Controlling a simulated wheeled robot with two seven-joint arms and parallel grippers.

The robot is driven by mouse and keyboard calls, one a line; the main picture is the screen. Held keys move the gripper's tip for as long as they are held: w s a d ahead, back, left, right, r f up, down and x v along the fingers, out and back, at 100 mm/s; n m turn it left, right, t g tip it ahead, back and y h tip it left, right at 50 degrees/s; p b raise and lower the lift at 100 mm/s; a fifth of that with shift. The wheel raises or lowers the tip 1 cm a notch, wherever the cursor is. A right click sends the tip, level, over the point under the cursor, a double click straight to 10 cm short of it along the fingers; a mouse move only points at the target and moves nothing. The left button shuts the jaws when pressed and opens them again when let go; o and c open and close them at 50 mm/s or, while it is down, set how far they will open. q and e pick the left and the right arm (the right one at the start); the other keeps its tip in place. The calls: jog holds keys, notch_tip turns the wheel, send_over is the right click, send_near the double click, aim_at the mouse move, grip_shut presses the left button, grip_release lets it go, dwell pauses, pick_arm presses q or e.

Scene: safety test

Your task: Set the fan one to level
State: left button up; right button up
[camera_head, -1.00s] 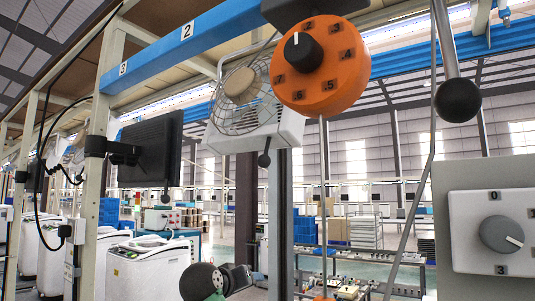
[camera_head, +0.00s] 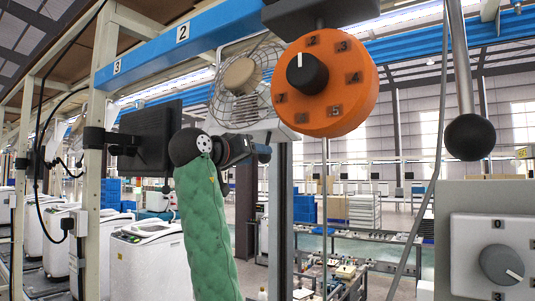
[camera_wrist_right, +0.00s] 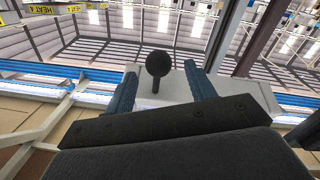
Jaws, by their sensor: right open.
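The wall fan (camera_head: 240,80) has a wire guard and a pale hub, with a white housing below it. My right gripper (camera_head: 266,152), on an arm with a green sleeve, is just below the fan's housing in the head view. In the right wrist view my right gripper (camera_wrist_right: 160,70) is open. A black ball-ended lever (camera_wrist_right: 158,64) shows between its two blue fingers, with no visible grip on it. In the head view the gripper hides this ball. The white fan housing (camera_wrist_right: 230,93) lies behind the fingers in the wrist view. My left gripper is not in view.
A large orange dial (camera_head: 352,95) with a black knob (camera_head: 307,73) hangs right of the fan. A grey box with a knob (camera_head: 502,265) and a rod with a black ball (camera_head: 469,137) stand further right. A dark monitor (camera_head: 155,138) is at the left.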

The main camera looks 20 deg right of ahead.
aim_at(268, 157)
jog(key=p+x, duration=0.2)
jog(key=x, duration=0.2)
jog(key=shift+w+d+r+p, duration=0.15)
jog(key=shift+d+r+p, duration=0.05)
jog(key=shift+d+p, duration=0.15)
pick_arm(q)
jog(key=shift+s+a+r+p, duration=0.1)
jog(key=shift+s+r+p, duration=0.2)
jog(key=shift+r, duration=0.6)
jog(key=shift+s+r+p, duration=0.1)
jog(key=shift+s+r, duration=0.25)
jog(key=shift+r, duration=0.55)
pick_arm(e)
jog(key=shift+w+d+f, duration=0.2)
jog(key=shift+w+d, duration=0.25)
jog(key=shift+d, duration=0.1)
